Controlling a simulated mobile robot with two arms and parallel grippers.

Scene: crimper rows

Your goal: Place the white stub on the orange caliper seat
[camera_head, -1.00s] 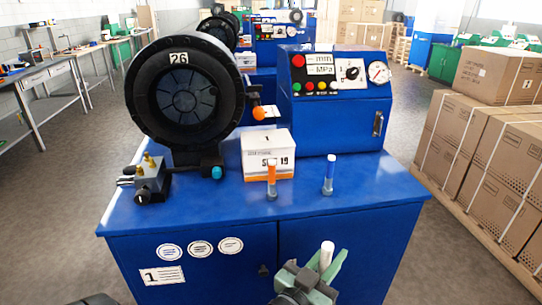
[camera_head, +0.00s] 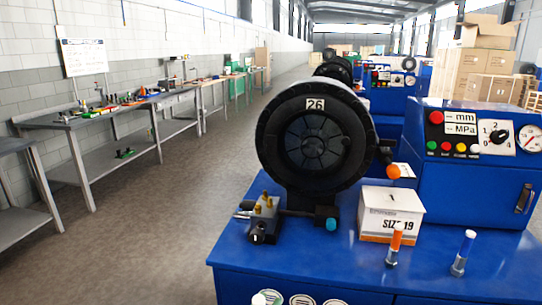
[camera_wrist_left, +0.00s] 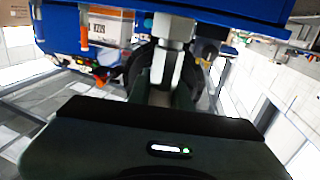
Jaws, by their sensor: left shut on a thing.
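The white stub (camera_wrist_left: 172,27) is upside down in the left wrist view, its metal hex end between the dark fingers of my left gripper (camera_wrist_left: 166,80). The gripper is shut on it. In the head view only the stub's white top (camera_head: 259,299) shows at the bottom edge, in front of the blue cabinet. The gripper's fingers are below the picture there. I cannot pick out the orange caliper seat for sure; small orange spots show among the tools on the left workbench (camera_head: 72,122). My right gripper is not in view.
Open floor (camera_head: 150,225) lies between table and workbenches.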

